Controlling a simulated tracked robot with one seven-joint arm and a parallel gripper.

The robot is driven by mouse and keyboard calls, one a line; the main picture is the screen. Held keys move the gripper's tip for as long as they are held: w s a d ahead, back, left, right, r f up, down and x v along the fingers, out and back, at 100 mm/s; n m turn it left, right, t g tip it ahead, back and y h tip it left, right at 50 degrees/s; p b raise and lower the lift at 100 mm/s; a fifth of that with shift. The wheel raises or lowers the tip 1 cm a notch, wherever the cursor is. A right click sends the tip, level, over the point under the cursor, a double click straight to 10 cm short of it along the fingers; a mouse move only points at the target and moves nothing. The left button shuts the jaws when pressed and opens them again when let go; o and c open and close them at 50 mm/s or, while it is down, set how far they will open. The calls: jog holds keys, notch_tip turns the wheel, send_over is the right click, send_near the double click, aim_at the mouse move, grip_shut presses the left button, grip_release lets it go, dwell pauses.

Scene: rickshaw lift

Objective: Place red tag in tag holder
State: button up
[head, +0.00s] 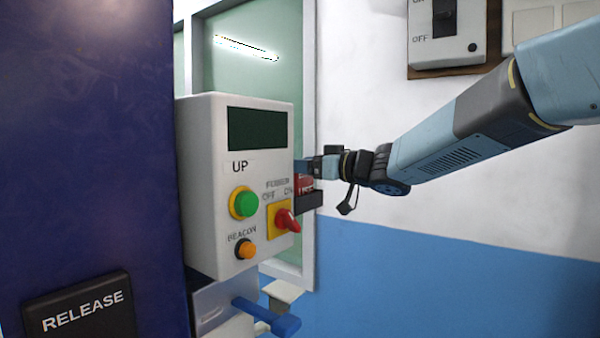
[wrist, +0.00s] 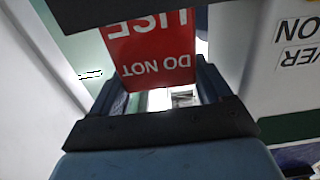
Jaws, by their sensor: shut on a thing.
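The red tag (head: 305,183) shows at the right side of the white control box in the head view. In the wrist view the red tag (wrist: 152,55) shows upside-down white lettering reading "DO NOT" and part of "USE". My gripper (head: 307,167) is shut on the tag's upper part. The dark tag holder (head: 309,201) is on the box's right side, directly below the tag. A dark bar (wrist: 90,12), seemingly the holder, crosses the top of the wrist view and hides the tag's lower edge. How deep the tag sits in the holder cannot be told.
The white control box (head: 210,170) carries a green button (head: 246,204), a red rotary switch (head: 287,220) and an orange button (head: 246,249). A dark blue column (head: 90,130) stands at left. A switch box (head: 446,32) hangs on the wall above my arm.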

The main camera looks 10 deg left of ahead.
jog(key=shift+f, duration=0.8)
jog(key=o, duration=1)
jog(key=shift+f, duration=0.1)
